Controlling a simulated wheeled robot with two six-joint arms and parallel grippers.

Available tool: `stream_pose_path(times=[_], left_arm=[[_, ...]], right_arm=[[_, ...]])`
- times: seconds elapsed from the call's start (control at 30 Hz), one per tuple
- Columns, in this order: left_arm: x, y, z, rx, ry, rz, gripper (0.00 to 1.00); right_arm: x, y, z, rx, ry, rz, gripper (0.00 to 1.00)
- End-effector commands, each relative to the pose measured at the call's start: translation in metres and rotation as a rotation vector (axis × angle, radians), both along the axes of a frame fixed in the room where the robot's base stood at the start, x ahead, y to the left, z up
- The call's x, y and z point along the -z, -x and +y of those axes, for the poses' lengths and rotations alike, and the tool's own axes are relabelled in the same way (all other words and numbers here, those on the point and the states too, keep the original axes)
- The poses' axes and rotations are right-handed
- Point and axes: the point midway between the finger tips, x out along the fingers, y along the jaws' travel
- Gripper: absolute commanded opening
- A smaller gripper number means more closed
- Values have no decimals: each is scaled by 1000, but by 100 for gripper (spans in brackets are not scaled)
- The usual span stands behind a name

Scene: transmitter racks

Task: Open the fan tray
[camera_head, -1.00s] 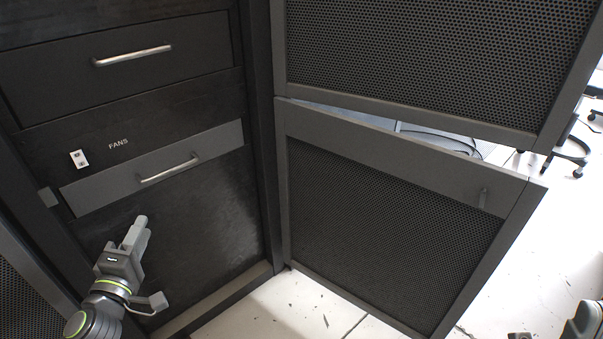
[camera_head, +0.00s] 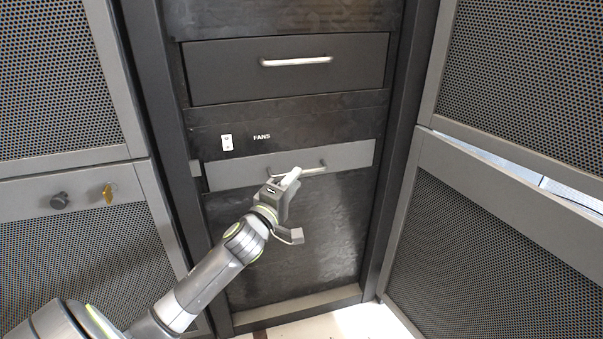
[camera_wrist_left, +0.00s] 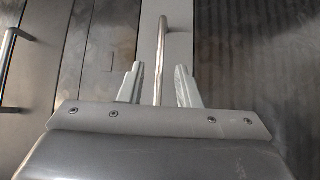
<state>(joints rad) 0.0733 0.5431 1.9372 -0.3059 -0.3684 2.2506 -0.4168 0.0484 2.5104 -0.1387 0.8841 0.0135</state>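The fan tray (camera_head: 350,156) is a grey panel below the "FANS" label in the rack, and it looks closed. Its silver bar handle (camera_head: 315,170) runs across its middle. My left gripper (camera_head: 290,178) is in front of the left part of this handle. In the left wrist view the handle (camera_wrist_left: 161,50) lies between the two open fingers (camera_wrist_left: 160,88), with a gap visible on each side. Whether the fingers reach around the bar in depth is hard to tell. My right gripper is not in view.
Another drawer (camera_head: 225,72) with a silver handle is above. A small white switch plate (camera_head: 227,142) is beside the label.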

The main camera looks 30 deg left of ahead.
Motion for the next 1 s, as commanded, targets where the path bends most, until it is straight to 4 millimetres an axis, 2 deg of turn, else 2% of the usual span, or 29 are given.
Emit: stream_pose_path(times=[0.1,0.3,0.67,0.9,1.0], left_arm=[[-2,-19,1,0,2,-1,30],[-5,-38,2,0,1,0,30],[-6,-42,3,0,1,0,30],[-6,-42,3,0,1,0,2],[-6,-42,3,0,1,1,0]], right_arm=[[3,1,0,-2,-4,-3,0],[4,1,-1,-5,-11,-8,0],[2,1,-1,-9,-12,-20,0],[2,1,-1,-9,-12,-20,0],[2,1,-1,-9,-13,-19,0]])
